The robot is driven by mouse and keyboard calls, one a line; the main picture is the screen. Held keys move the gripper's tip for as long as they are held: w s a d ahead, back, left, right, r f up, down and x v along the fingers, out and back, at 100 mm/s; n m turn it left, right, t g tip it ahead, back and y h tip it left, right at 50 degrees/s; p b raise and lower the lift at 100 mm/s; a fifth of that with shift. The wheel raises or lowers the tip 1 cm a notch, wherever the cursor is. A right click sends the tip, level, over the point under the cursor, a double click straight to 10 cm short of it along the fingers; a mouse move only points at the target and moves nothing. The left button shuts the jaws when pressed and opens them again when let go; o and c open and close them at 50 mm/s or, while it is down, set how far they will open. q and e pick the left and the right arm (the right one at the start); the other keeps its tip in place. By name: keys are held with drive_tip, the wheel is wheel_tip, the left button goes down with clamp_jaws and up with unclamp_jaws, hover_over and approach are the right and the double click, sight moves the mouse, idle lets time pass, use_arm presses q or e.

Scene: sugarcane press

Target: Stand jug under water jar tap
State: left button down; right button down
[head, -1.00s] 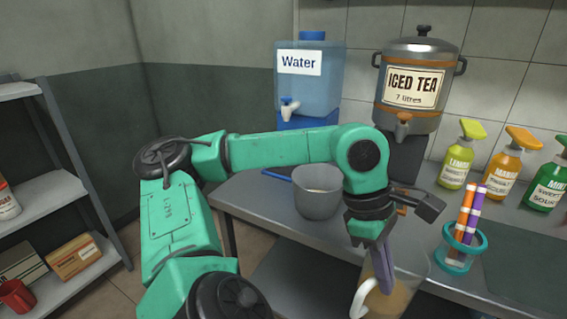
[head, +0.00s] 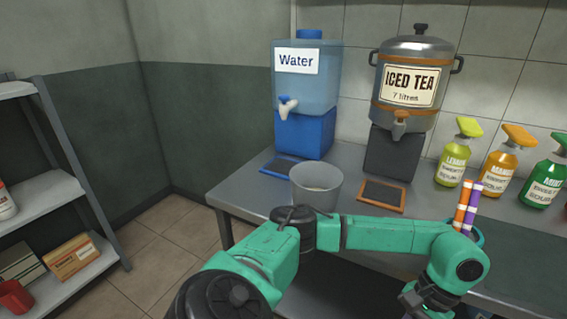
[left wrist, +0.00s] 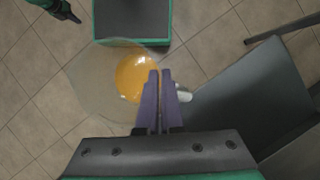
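The clear jug (left wrist: 122,80) with orange liquid shows in the left wrist view, over the floor. My left gripper (left wrist: 161,75) has its purple fingers nearly together at the jug's near side, beside its white handle (left wrist: 183,95). It looks shut on the jug; the exact contact is hidden. In the head view the jug is out of sight and my left arm reaches to the lower right. The water jar (head: 306,80) stands on a blue block at the back, its tap (head: 288,107) facing front. A dark part, seemingly my right gripper (left wrist: 66,13), shows at the wrist view's corner.
A blue-rimmed mat (head: 283,166) lies before the water jar. A grey bucket (head: 317,190) stands in front of it near the counter edge.

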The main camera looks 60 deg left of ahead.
use_arm(q)
drive_tip(key=shift+w+d+f+m+y, duration=0.2)
drive_tip(key=shift+d+f+m+y, duration=0.2)
drive_tip(key=shift+m, duration=0.4)
drive_tip(key=shift+a, duration=0.1)
